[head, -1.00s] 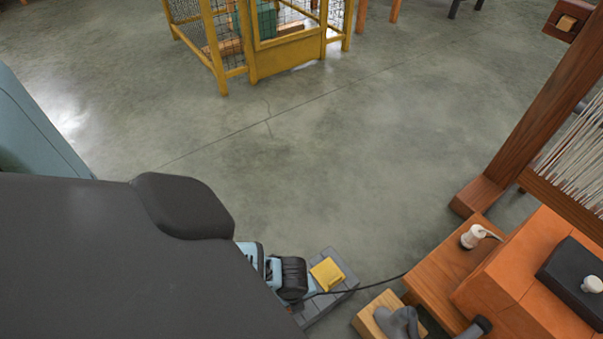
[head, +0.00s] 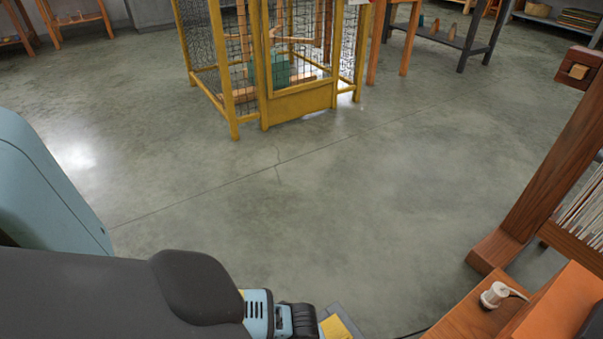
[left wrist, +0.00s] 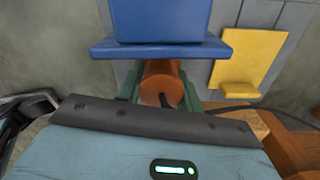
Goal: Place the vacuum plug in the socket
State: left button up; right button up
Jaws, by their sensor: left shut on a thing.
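In the left wrist view, my left gripper (left wrist: 160,98) is shut on a brown-orange rounded piece (left wrist: 161,76) that lies between its green finger parts. A dark cord shows at this piece, which looks like the plug. Its prongs are hidden. A blue block with a wide blue ledge (left wrist: 160,47) stands right beyond it; I cannot tell whether they touch. No socket can be made out clearly. In the head view, my left arm covers the lower left, and its fingertips are out of sight. My right gripper is not in view.
A yellow plate with a ledge (left wrist: 248,60) is on grey boards to the right. In the head view, a white piece (head: 496,294) sits on a wooden bench (head: 466,317) at the lower right. A yellow mesh cage (head: 300,103) stands behind. The middle floor is clear.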

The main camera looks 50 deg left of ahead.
pick_arm(q)
jog(key=shift+f, duration=0.15)
jog(key=o, duration=1.2)
jog(key=shift+c, duration=0.2)
jog(key=shift+r, duration=0.45)
notch_tip(320, 180, up, 11)
jog(key=p, duration=0.6)
jog(key=shift+d+r, duration=0.1)
jog(key=shift+r, duration=0.15)
